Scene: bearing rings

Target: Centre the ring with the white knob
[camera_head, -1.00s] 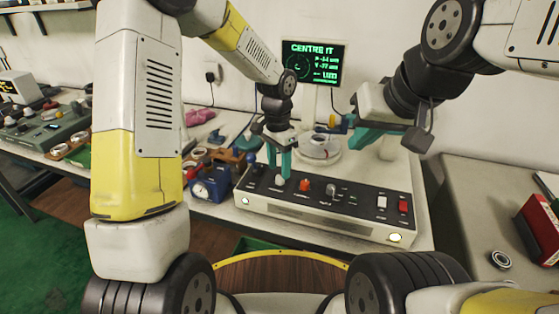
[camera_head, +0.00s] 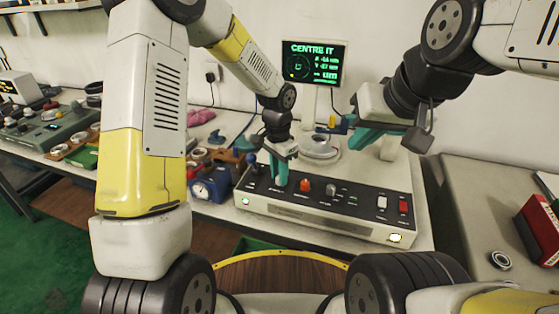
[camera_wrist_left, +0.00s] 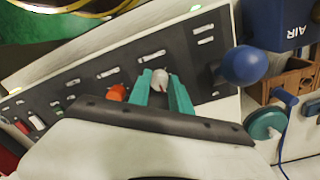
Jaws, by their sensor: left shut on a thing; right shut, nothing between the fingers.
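The white knob (camera_wrist_left: 159,80) is on the dark control panel (camera_head: 330,201), at the left of the orange knob (camera_head: 305,185). My left gripper (camera_head: 280,182) points down at the panel. In the left wrist view its teal fingers (camera_wrist_left: 160,92) are shut on the white knob, one on each side. The ring (camera_head: 320,141) lies on a round pale stage behind the panel. My right gripper (camera_head: 352,137) is shut and empty, just right of the ring; whether it touches the ring I cannot tell. The screen (camera_head: 314,64) reads CENTRE IT with green figures, too small to read surely.
A blue ball-topped lever (camera_wrist_left: 243,65) stands close beside my left gripper. A blue box (camera_head: 209,187) is left of the panel. A red switch (camera_head: 404,205) is at its right end. A loose bearing (camera_head: 500,260) lies on the right-hand bench, which is mostly clear.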

